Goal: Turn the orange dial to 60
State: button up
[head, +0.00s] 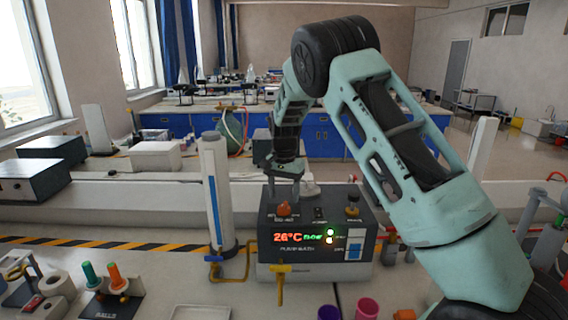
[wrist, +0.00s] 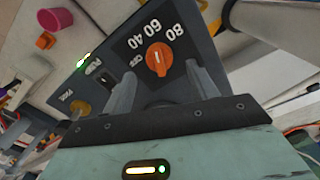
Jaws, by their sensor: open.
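The orange dial (wrist: 159,58) sits on the top panel of the dark control box (head: 318,222). In the wrist view it has a pale pointer line and the marks OFF, 40, 60 and 80 around it. The exact mark it points to is hard to tell. The dial also shows in the head view (head: 284,209), below my gripper (head: 284,190). In the wrist view my open gripper (wrist: 163,85) has one finger on each side of the dial, with visible gaps. The box's display reads 26°C.
A black switch (wrist: 106,79) and a yellow knob (wrist: 80,108) share the panel. Pink and purple cups (head: 367,308) stand at the front.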

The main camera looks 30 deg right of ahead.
aim_at(284, 203)
notch_tip(284, 203, up, 14)
jog(key=b, duration=0.2)
jog(key=shift+f, duration=0.2)
jog(key=shift+a, duration=0.1)
jog(key=s+a+f+n+y, duration=0.1)
jog(key=s+a+f+n, duration=0.15)
jog(key=s+a, duration=0.4)
jog(key=s+a+f+n+b, duration=0.1)
jog(key=s+a+n, duration=0.25)
jog(key=a, duration=0.55)
jog(key=s+a+f+n+y, duration=0.1)
jog(key=s+a+n, duration=0.2)
jog(key=s+a, duration=0.3)
jog(key=s+a+f+n, duration=0.2)
jog(key=s+n, duration=0.1)
jog(key=s, duration=0.4)
jog(key=s+a+f+n+h, duration=0.1)
jog(key=s+a+f+n, duration=0.1)
jog(key=s, duration=0.6)
jog(key=s+a+f+n+b, duration=0.1)
jog(key=s+a+f+n, duration=0.2)
jog(key=s+n, duration=0.2)
jog(key=s, duration=0.3)
jog(key=shift+s+a, duration=0.2)
